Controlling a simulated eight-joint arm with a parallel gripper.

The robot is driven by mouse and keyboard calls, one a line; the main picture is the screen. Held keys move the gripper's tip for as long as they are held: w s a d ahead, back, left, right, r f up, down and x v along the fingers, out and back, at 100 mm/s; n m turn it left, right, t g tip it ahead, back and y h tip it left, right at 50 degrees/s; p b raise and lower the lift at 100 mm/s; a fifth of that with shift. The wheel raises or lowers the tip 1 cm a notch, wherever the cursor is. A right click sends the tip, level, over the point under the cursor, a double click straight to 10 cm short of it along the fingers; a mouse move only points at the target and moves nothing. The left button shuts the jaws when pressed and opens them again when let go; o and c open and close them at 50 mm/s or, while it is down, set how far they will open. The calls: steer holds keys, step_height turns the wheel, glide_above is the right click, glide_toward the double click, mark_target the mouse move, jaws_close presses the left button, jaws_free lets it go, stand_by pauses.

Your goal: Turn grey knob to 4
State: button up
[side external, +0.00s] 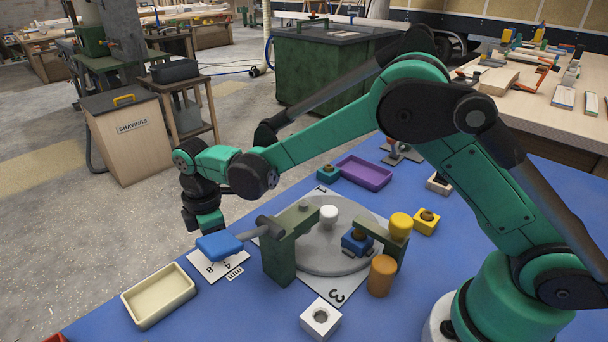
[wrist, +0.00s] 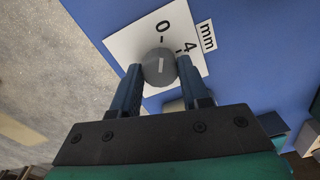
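The grey knob (wrist: 153,78) shows in the wrist view as a round disc with a short white line on top. The line runs roughly up the picture, toward the tick at 0. In the side view my gripper (side external: 208,222) is above the card (side external: 232,274), and the blue handle hides the fingertips and knob.
A blue lever handle (side external: 218,246) on a green-grey fixture (side external: 279,262) is close in front of my gripper. A cream tray (side external: 137,309) lies to the front left. A grey round plate (side external: 318,264) with several pieces stands to the right. A purple tray (side external: 364,172) is behind.

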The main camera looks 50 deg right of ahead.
jaws_close()
steer(key=shift+m, duration=0.3)
steer(key=m, duration=0.5)
steer(key=shift+m, duration=0.3)
steer(key=m, duration=0.5)
steer(key=shift+m, duration=0.4)
steer(key=o, duration=1)
jaws_free()
